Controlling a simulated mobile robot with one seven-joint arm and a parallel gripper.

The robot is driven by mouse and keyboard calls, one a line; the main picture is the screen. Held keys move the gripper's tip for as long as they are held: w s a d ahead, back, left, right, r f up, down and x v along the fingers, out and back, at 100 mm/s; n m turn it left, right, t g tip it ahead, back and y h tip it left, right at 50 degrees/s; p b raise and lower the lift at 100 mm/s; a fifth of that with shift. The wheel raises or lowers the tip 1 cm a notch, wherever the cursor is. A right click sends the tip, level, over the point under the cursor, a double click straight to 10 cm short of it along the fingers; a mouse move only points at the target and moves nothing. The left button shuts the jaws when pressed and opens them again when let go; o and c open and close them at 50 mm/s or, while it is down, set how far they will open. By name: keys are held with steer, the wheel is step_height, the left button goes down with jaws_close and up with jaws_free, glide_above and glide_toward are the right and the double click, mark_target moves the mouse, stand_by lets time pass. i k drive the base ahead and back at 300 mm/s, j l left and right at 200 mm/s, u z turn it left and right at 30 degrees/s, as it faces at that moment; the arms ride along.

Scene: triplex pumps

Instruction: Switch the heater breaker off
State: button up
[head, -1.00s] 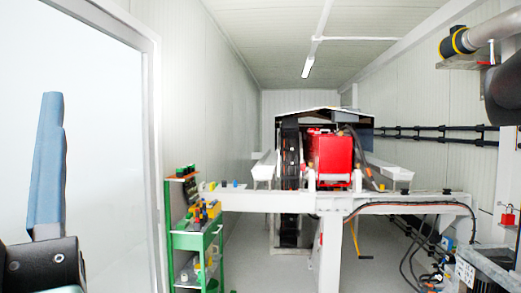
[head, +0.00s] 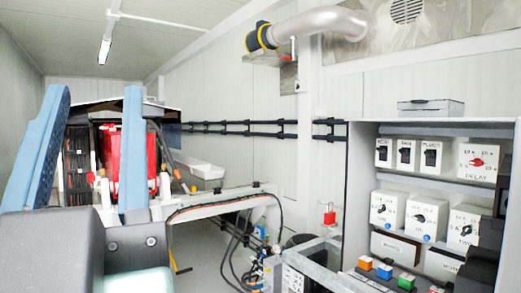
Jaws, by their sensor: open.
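A grey open-fronted cabinet (head: 355,215) stands at the right of the head view. On its top shelf, small white breaker boxes with black switches stand in a row: a left one (head: 382,153), a middle one (head: 405,155) and a right one (head: 432,156). The right label seems to read PLUGS; the other labels are too small to read, so I cannot tell which is the heater breaker. Switch positions are unclear. My gripper (head: 97,100) is at the left, its two blue fingers spread apart and empty, well away from the cabinet.
A white box with a red knob (head: 478,160) sits beside the breakers, with dial boxes (head: 390,210) below. Coloured blocks (head: 384,271) stand at the front. A pump frame (head: 225,202) with hoses lies between my gripper and the cabinet. A dark object partly blocks the cabinet's right edge.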

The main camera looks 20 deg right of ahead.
mark_target(382, 151)
steer(key=i+j+z, duration=0.2)
steer(key=z, duration=0.2)
steer(key=i+j+z, duration=0.25)
steer(key=z, duration=0.2)
steer(key=i+j+z, duration=0.15)
steer(key=j+z, duration=0.25)
steer(key=i+j+z, duration=0.1)
steer(key=j+z, duration=0.55)
steer(key=z, duration=0.2)
steer(key=i+j, duration=0.2)
steer(key=j, duration=0.15)
steer(key=i+j, duration=0.25)
steer(key=j, duration=0.15)
steer(key=i+j, duration=0.2)
steer(key=j, duration=0.15)
